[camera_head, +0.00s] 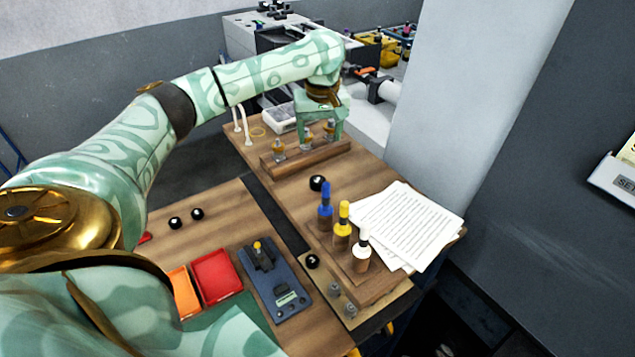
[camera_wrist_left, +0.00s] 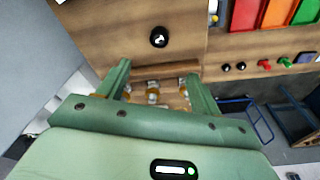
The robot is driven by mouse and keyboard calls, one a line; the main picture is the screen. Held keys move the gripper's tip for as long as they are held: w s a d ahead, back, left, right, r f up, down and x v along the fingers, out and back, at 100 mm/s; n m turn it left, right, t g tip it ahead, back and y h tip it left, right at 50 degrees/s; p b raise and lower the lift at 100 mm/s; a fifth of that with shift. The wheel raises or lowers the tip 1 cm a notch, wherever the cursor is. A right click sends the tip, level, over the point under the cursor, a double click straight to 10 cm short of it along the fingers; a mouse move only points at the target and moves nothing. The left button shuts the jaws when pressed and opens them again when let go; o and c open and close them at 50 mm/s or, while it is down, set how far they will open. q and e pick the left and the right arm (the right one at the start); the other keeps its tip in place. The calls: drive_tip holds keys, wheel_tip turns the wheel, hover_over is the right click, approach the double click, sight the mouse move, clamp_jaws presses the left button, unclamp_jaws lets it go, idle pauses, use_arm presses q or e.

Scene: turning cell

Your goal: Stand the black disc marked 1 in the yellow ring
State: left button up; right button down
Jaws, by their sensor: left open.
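Several black discs lie about. One disc (camera_head: 317,183) is on the wooden table in front of the tool rack, and a disc with a white mark shows in the left wrist view (camera_wrist_left: 158,37). Other discs lie at the left (camera_head: 175,222) and beside the bottles (camera_head: 312,261). The marks are too small to read, so I cannot tell which is 1. My right gripper is out of view.
The wooden rack (camera_head: 290,160) holds several upright metal-tipped pieces under my gripper. Blue, yellow (camera_head: 342,226) and white-topped bottles stand nearer, beside papers (camera_head: 415,222). A clear bin (camera_head: 279,119) stands behind the rack. Red (camera_head: 216,277) and orange trays sit front left.

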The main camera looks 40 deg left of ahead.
use_arm(q)
drive_tip(key=b, duration=0.2)
hover_over(318, 180)
drive_tip(key=d, duration=0.1)
drive_tip(key=f, duration=1)
drive_tip(key=shift+s, duration=0.4)
drive_tip(key=f, duration=0.4)
drive_tip(key=a+f, duration=0.1)
drive_tip(key=f, duration=0.1)
drive_tip(key=shift+w+f, duration=0.1)
drive_tip(key=shift+w, duration=0.25)
drive_tip(key=c, duration=1.3)
drive_tip(key=shift+r, duration=0.2)
wheel_tip(318, 180, up, 10)
drive_tip(key=shift+p, duration=0.35)
